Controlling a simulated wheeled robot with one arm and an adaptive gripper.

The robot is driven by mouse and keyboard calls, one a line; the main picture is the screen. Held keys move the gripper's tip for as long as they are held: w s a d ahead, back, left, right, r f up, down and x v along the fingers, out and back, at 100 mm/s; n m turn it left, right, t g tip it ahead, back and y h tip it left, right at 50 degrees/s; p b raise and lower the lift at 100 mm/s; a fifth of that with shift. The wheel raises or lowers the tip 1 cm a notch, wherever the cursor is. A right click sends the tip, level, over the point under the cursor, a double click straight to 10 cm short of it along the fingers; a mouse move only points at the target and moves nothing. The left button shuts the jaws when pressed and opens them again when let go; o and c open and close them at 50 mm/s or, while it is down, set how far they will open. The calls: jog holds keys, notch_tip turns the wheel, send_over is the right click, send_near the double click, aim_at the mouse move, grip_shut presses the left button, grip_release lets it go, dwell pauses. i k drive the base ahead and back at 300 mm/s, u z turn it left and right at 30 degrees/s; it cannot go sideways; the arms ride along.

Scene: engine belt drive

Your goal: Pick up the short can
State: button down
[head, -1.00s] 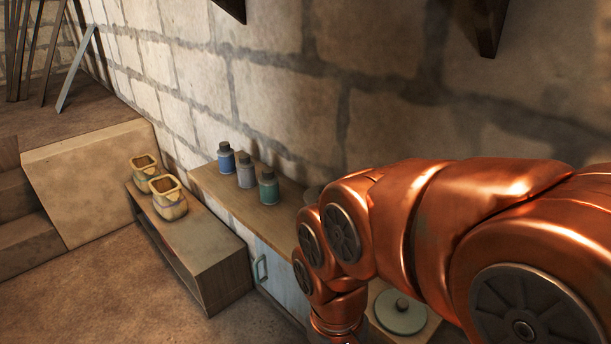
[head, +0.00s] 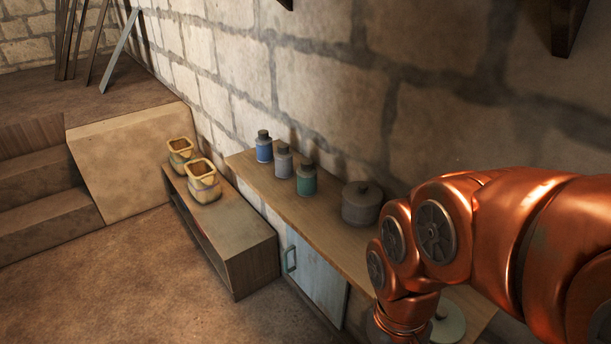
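A squat dark grey lidded can (head: 361,205) stands upright on the wooden cabinet top (head: 335,232), close to the wall and just left of my arm. It is the widest and lowest of the upright containers there. To its left stand a green canister (head: 306,182), a grey canister (head: 283,164) and a blue canister (head: 264,149), all narrower with dark caps. My copper arm comes in from the right and bends down in front of the cabinet's right part. My gripper is below the picture edge or hidden, so its fingers do not show.
A pale green round lidded thing (head: 447,322) is partly hidden behind my arm. Two yellow pots (head: 203,186) stand on a lower bench (head: 240,238) at the left. Floor (head: 120,285) is open at lower left.

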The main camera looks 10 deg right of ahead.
aim_at(307, 178)
jog(key=u, duration=2.35)
jog(key=i, duration=1.85)
jog(key=z, duration=3.25)
jog(key=i, duration=0.5)
jog(key=u, duration=0.1)
